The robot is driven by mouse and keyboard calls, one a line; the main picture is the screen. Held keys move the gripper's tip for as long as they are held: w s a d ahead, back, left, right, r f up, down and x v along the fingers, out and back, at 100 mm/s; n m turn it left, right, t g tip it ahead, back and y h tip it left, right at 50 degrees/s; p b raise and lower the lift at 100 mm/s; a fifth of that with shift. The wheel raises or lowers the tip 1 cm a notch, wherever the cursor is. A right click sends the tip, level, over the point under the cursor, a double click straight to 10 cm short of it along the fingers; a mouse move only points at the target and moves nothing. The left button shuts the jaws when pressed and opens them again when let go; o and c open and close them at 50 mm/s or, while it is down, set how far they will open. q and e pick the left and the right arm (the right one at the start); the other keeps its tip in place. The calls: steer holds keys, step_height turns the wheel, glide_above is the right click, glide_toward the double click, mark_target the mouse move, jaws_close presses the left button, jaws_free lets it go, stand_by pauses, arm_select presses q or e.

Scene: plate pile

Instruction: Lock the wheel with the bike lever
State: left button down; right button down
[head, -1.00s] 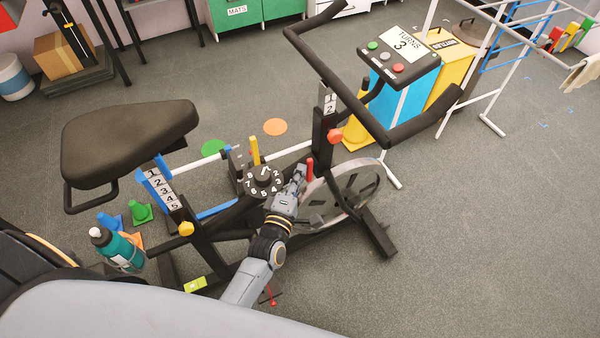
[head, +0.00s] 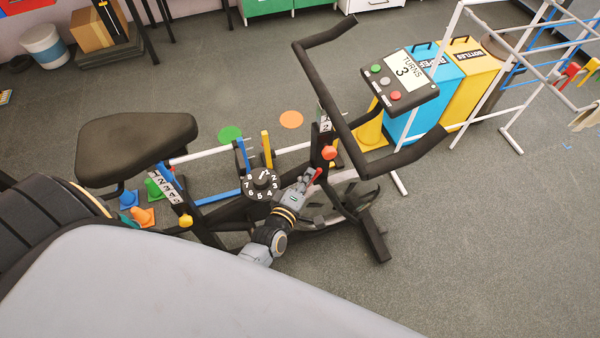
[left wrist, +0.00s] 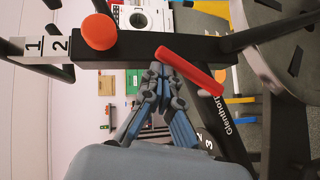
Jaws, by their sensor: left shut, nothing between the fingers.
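The exercise bike stands in the middle of the head view. Its red lever (head: 313,177) sits on the dark frame by the front post and slants up to the right. The grey wheel (head: 334,205) is below it, partly hidden by my left arm and the frame. My left gripper (head: 307,185) is shut and empty, its tips right at the lever. In the left wrist view the lever (left wrist: 190,72) slants across, just beyond and right of my closed fingertips (left wrist: 158,68). Whether they touch it, I cannot tell. My right gripper is out of view.
A numbered dial (head: 263,183) is left of my gripper. An orange knob (head: 329,153) on the front post is close to the lever. The handlebar (head: 350,110) and console (head: 402,75) rise above. Open floor lies to the right.

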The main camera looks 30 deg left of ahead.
arm_select(q)
steer(key=shift+w+d, duration=0.3)
steer(key=shift+d, duration=0.35)
steer(key=shift+w+d, duration=0.15)
steer(key=shift+w+d+f, duration=0.15)
steer(key=shift+w+f, duration=0.1)
steer(key=shift+w+d, duration=0.1)
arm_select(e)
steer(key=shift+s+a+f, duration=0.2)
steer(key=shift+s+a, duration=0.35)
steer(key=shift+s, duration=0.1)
